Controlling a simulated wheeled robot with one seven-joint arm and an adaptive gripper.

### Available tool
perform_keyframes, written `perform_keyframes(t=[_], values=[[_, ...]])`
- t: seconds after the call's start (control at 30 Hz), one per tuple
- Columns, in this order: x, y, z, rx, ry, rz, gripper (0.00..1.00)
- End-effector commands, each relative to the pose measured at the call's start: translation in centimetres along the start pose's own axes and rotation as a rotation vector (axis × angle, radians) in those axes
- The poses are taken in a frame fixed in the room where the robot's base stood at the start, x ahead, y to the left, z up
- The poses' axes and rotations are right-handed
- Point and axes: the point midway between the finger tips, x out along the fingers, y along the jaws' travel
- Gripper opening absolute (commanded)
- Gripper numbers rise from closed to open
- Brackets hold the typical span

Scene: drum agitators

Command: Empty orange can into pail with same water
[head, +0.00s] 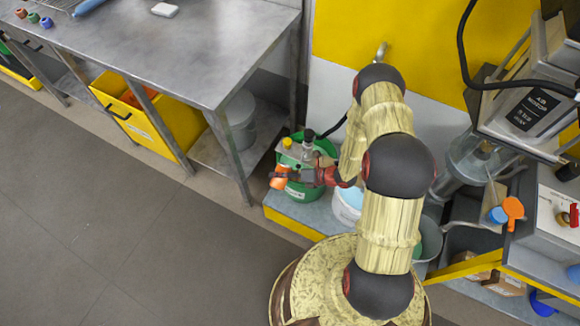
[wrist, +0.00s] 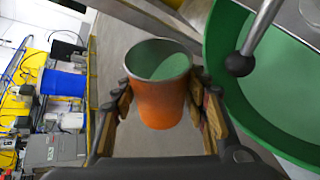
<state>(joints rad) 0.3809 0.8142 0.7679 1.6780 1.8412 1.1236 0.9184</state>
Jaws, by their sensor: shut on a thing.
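My gripper (head: 285,177) is shut on the orange can (head: 278,182). In the wrist view the can (wrist: 160,103) sits between both fingers, with a lighter green liquid surface (wrist: 172,67) inside. A green pail (head: 303,193) stands on the grey platform by the yellow and white wall. In the wrist view this pail (wrist: 213,62) is to the right of the can and has a green surface (wrist: 283,82) inside. The can is apart from the pail's rim there. A white pail (head: 345,212) with light blue liquid (head: 352,197) stands right of it, partly hidden by my arm.
A metal lever with a dark ball knob (wrist: 240,64) reaches over the green pail. A steel table (head: 185,55) stands left, with a yellow bin (head: 150,125) and a grey pail (head: 240,125) below. A mixing machine (head: 480,160) stands right. The floor at left is clear.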

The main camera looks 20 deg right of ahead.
Motion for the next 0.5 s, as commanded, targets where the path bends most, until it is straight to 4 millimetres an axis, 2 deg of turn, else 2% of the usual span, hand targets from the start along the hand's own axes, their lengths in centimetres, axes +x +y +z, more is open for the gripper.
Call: perform_keyframes(t=[0.5], values=[[-0.18, 0.32, 0.23, 0.06, 0.022, 0.026, 0.1]])
